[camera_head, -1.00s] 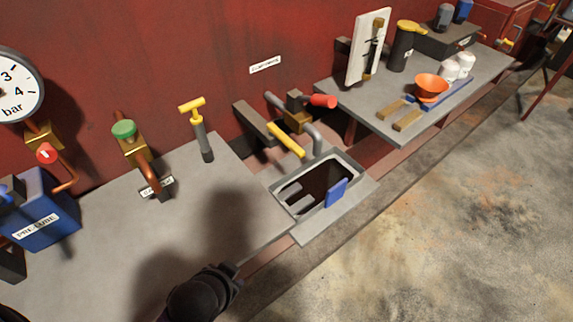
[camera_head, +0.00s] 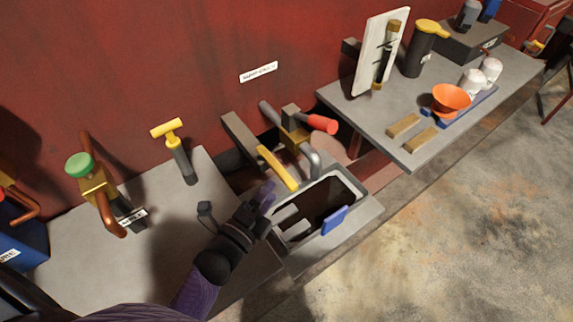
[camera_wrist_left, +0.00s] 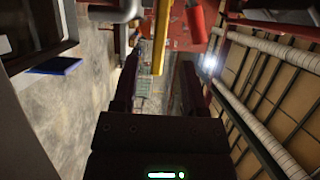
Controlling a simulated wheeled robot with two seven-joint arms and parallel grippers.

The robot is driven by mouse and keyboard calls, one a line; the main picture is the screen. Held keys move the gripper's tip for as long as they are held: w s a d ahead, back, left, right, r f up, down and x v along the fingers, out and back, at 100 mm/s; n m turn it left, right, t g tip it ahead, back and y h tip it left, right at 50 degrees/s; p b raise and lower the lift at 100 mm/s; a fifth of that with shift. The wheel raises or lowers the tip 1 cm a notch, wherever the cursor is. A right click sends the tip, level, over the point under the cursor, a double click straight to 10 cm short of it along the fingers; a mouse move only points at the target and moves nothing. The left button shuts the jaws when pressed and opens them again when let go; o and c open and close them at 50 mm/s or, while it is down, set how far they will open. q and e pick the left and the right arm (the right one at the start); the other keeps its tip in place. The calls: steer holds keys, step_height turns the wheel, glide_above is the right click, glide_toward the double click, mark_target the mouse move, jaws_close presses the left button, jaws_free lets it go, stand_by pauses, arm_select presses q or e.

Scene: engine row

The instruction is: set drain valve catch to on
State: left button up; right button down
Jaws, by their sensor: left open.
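A valve on a grey bent pipe (camera_head: 313,160) stands at the wall behind a sunken basin (camera_head: 362,190). It has a long yellow lever (camera_head: 277,168) and a red handle (camera_head: 322,123). I cannot tell which part is the catch. My left gripper (camera_head: 266,195) is open, over the basin's left edge and just in front of the lever's lower end. In the left wrist view the yellow lever (camera_wrist_left: 162,30) appears between the open fingers (camera_wrist_left: 160,58), with its end near the fingertips; contact cannot be told. The red handle (camera_wrist_left: 196,24) shows just right of it. My right gripper is out of view.
A yellow T-handle (camera_head: 172,140) and a green-knobbed valve (camera_head: 92,180) stand on the left bench. The right bench (camera_head: 375,125) holds an orange funnel (camera_head: 451,99), white bottles and wooden blocks. A blue tab (camera_head: 334,220) stands at the basin's front edge.

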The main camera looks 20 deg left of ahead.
mark_target(281, 180)
arm_select(q)
steer(key=x, duration=0.6)
steer(key=shift+w+f+b, duration=0.1)
steer(key=shift+b, duration=0.25)
jaws_close()
stand_by(0.9)
